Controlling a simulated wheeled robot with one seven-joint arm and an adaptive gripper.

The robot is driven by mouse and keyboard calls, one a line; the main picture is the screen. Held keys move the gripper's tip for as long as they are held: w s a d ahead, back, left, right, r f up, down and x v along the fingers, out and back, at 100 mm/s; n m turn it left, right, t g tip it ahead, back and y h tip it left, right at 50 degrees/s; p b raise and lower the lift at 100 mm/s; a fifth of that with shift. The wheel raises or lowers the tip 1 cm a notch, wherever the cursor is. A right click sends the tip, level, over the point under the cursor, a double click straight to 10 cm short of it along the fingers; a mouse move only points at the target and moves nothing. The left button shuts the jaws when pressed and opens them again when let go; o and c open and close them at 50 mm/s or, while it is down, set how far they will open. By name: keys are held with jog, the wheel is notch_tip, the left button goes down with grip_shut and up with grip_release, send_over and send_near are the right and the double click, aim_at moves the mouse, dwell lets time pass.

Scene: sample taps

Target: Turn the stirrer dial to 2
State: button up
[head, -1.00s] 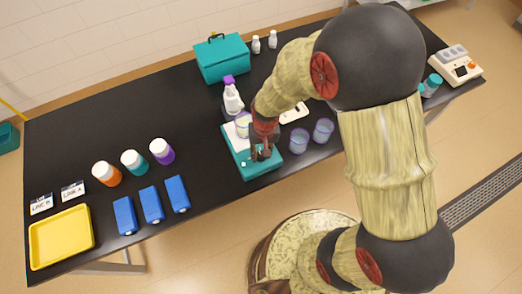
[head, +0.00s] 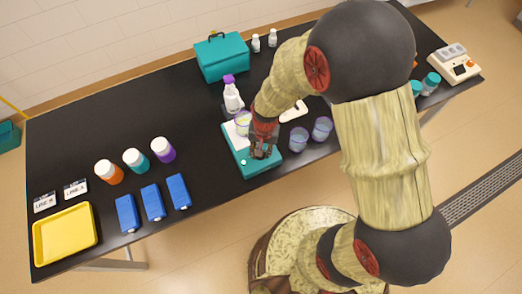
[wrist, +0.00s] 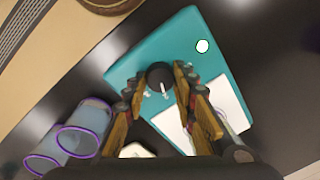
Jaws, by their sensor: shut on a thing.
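The stirrer is a teal box (head: 240,160) with a white top plate, near the table's front edge. In the wrist view its teal body (wrist: 135,75) and white plate (wrist: 228,100) show. The dial is a dark round knob (wrist: 160,74) on the stirrer's top. My gripper (head: 262,152) is over the stirrer's front end. In the wrist view my gripper (wrist: 157,82) has one finger on each side of the dial and is shut on it. Small white marks show beside the dial, too small to read. A pale round spot (wrist: 203,46) sits near the stirrer's corner.
A beaker (head: 242,122) stands on the stirrer's plate, behind my gripper. Two purple-rimmed cups (head: 299,140) (head: 321,130) stand close to the right. A white bottle with a purple cap (head: 232,97) is behind. The table left of the stirrer is clear up to the blue boxes (head: 179,192).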

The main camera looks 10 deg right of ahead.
jog(key=o, duration=1.2)
jog(key=shift+c, duration=0.2)
notch_tip(320, 180, up, 12)
jog(key=shift+d, duration=0.35)
jog(key=shift+s, duration=0.1)
